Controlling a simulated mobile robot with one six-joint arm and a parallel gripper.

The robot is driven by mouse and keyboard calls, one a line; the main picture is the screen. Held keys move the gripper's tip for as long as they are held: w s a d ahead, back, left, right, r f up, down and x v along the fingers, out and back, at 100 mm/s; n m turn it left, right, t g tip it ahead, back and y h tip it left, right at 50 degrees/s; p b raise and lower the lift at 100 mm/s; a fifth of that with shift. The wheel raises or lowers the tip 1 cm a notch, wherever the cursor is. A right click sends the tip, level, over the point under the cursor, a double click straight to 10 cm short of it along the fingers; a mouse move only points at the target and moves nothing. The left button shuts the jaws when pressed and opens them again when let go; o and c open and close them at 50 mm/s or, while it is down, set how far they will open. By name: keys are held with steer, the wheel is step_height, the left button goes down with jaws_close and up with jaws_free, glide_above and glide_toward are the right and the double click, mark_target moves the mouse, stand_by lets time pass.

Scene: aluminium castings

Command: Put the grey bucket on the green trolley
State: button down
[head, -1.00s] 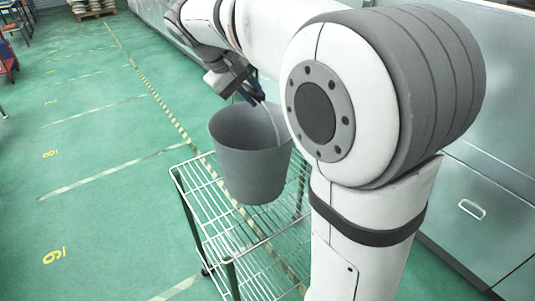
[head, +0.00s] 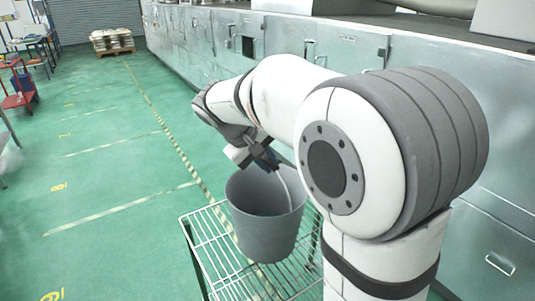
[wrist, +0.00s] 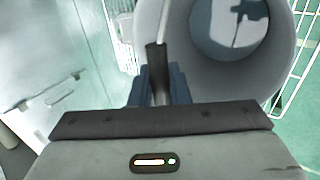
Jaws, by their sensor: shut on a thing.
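The grey bucket (head: 265,230) is upright, over the top shelf of the trolley (head: 208,240) in the head view. The trolley has white wire shelves; I cannot tell whether the bucket's base touches the wire. My gripper (head: 264,158) is above the bucket's far rim, shut on its handle. In the wrist view, the fingers (wrist: 160,88) close around the handle's dark grip, and the bucket (wrist: 272,70) opens below with its inside appearing empty. The bucket and my arm hide part of the shelf.
Grey-green metal cabinets (head: 400,110) run along the right side. Green floor with striped tape lines (head: 120,208) is open to the left.

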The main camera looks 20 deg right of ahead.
steer(key=shift+f, duration=1.6)
steer(key=c, duration=1.8)
jaws_free()
steer(key=shift+f, duration=0.25)
steer(key=o, duration=0.4)
steer(key=shift+o, duration=0.2)
steer(key=shift+r, duration=0.1)
